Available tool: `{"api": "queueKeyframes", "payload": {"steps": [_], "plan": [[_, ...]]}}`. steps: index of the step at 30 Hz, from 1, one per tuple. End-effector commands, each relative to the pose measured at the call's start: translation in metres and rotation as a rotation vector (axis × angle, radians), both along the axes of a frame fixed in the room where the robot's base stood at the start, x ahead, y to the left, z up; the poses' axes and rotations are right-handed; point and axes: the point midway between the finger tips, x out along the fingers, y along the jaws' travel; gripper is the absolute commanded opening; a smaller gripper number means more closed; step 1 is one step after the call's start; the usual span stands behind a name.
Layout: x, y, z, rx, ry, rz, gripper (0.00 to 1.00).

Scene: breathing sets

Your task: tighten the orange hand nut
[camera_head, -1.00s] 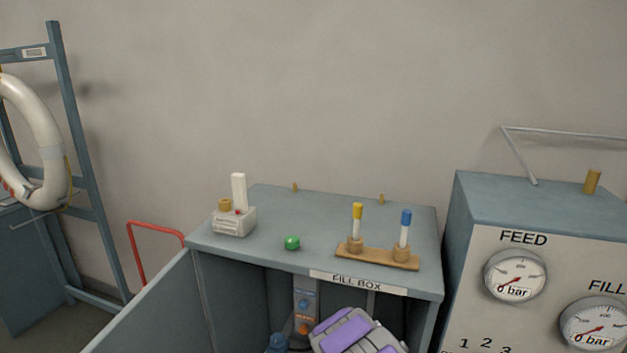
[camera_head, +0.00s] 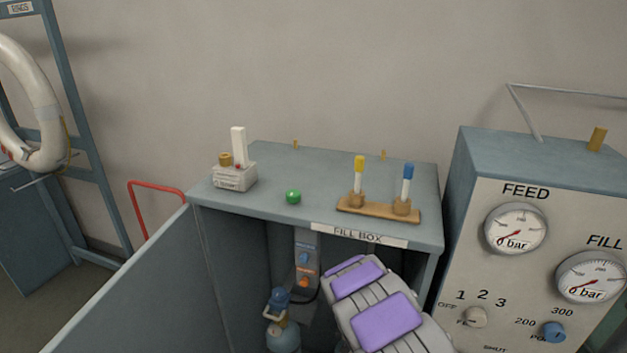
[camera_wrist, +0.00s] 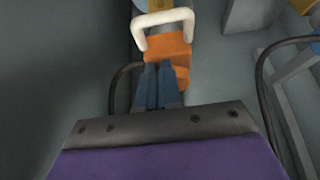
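In the wrist view, an orange part (camera_wrist: 168,50) sits straight ahead of my gripper, with a pale U-shaped handle (camera_wrist: 163,18) across its top. I cannot tell whether this part is the hand nut. My gripper (camera_wrist: 160,68) has its two blue-grey fingers side by side with almost no gap, nothing visible between them. The fingertips overlap the orange part's lower area; contact is unclear. In the head view, a small orange piece (camera_head: 303,284) shows on a grey panel inside the fill box. My gripper is hidden there behind my purple-and-grey arm.
A cylinder (camera_head: 284,339) with a blue top stands inside the fill box (camera_head: 262,226), left of my arm. The box's open side panel lies left. The gauge cabinet (camera_head: 485,150) stands close on the right. In the wrist view, dark hoses (camera_wrist: 266,85) curve on both sides.

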Motion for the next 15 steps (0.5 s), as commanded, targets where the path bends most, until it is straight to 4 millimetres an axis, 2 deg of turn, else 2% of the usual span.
{"api": "queueKeyframes", "payload": {"steps": [15], "plan": [[0.0044,-0.0075,0.0022,0.004,-0.01,-0.002,0.0]]}}
